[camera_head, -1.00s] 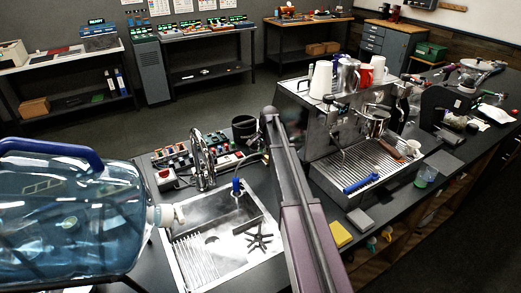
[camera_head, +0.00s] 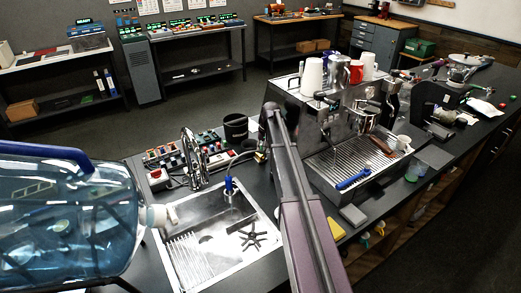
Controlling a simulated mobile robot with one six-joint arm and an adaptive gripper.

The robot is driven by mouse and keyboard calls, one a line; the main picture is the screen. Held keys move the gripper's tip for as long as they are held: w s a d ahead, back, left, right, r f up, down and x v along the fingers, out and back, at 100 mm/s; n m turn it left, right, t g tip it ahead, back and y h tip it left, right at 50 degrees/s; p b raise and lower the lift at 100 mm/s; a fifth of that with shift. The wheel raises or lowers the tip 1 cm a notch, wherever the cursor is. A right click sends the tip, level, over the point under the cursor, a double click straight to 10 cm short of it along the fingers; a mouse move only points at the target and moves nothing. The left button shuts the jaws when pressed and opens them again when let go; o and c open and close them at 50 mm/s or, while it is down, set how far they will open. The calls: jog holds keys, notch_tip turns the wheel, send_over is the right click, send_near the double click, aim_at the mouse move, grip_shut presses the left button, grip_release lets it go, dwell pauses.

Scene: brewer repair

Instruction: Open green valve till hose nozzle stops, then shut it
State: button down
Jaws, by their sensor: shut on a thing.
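The blue hose nozzle (camera_head: 229,186) hangs upright at the back of the steel sink (camera_head: 183,268). Its thin grey hose (camera_head: 241,156) runs back and right toward my arm. I cannot make out the green valve; the spot where the hose ends is small and partly behind my arm. My arm's purple link rises from the bottom of the picture to a dark joint right of the sink. My gripper is not visible; it is hidden behind or beyond this link. Whether water leaves the nozzle cannot be told.
A large blue water bottle (camera_head: 65,225) lies at the left, its spout toward the sink. The espresso machine (camera_head: 318,128) is close right of my arm. A black cup (camera_head: 236,129) stands behind.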

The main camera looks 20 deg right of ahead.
jog(key=shift+s, duration=0.1)
jog(key=c, duration=0.6)
grip_release()
jog(key=shift+c, duration=0.2)
jog(key=shift+a, duration=0.1)
jog(key=w+a+m+t+h, duration=0.2)
jog(key=w+a+m, duration=0.15)
jog(key=m, duration=0.85)
jog(key=w+p+v, duration=0.1)
jog(key=p+v, duration=1.3)
jog(key=s+a+f+n+b, duration=0.3)
jog(key=s+a+n, duration=0.1)
jog(key=s, duration=0.5)
jog(key=s+a+f+n+g+b, duration=0.1)
jog(key=s+a+f+n+b, duration=0.3)
jog(key=s, duration=0.6)
jog(key=s+a+f+n+g+b, duration=0.1)
jog(key=s+a+f+n+b, duration=0.3)
jog(key=s, duration=0.5)
jog(key=shift+s+a+n, duration=0.2)
jog(key=shift+a+n, duration=0.1)
jog(key=shift+n, duration=0.5)
